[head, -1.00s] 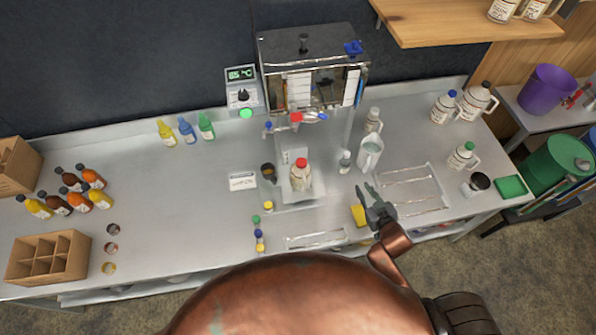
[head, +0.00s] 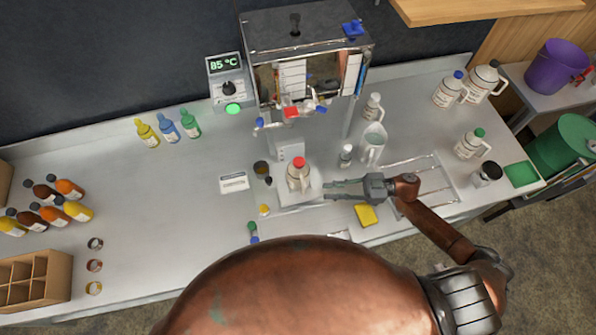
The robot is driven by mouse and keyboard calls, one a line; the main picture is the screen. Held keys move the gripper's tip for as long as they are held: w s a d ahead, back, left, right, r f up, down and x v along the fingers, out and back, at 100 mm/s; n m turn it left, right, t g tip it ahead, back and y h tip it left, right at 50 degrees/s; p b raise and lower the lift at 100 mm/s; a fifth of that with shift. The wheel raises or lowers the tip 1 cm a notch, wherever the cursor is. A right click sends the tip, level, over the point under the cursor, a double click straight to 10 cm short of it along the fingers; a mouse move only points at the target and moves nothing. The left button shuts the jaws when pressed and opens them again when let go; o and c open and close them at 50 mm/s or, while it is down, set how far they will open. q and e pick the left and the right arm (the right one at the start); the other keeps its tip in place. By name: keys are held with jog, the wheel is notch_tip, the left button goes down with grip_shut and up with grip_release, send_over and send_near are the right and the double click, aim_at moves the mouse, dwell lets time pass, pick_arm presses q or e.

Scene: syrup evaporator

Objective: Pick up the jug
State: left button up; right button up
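A small pale jug (head: 298,178) with a red cap and a label stands upright on a flat plate (head: 310,197) below the evaporator's spout. My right gripper (head: 328,190) is just to the right of this jug, its fingers pointing left toward it. The fingers look apart, with nothing between them, and a small gap shows between them and the jug. Other white jugs stand at the right: one with a blue cap (head: 449,90), one with a black cap (head: 484,82) and one with a green cap (head: 471,144). My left gripper is out of view.
The evaporator (head: 305,60) stands behind the red-capped jug. A clear pitcher (head: 373,150) and a small bottle (head: 346,156) are behind my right gripper. A yellow sponge (head: 366,215) lies in front of it. The counter's left middle is clear.

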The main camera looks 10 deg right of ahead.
aim_at(300, 177)
jog(key=a, duration=0.4)
jog(key=w+a, duration=0.1)
jog(key=a, duration=0.2)
jog(key=shift+w+a+r, duration=0.1)
grip_shut()
dwell(0.3)
jog(key=shift+r, duration=0.1)
